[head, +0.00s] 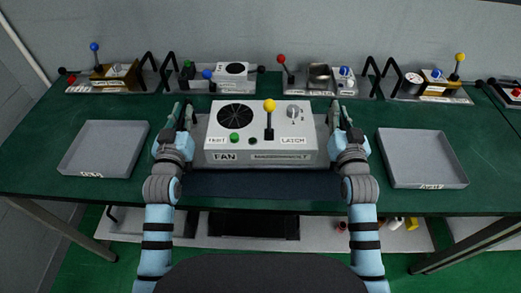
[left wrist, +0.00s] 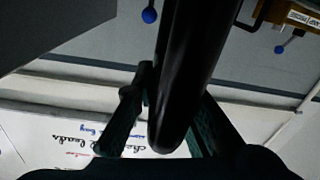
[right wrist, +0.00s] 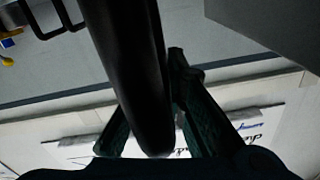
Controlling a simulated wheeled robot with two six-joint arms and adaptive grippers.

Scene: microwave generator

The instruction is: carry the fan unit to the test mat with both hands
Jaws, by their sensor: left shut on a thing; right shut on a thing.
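The fan unit (head: 260,135) is a pale box with a round black fan grille, a yellow-knobbed lever, a green button and a grey dial. It is level in the middle of the head view, between my two grippers. My left gripper (head: 183,116) is shut on the black handle at its left side; the handle bar fills the left wrist view (left wrist: 185,80). My right gripper (head: 340,116) is shut on the right handle, whose bar shows in the right wrist view (right wrist: 132,75). A dark blue mat (head: 260,185) shows in front of the unit. I cannot tell whether the unit is lifted.
An empty grey tray (head: 105,150) is at the left and another (head: 423,160) at the right. Several smaller units with levers and handles line the back, such as one with a blue-knobbed lever (head: 108,73). Green tabletop is clear between the trays and my arms.

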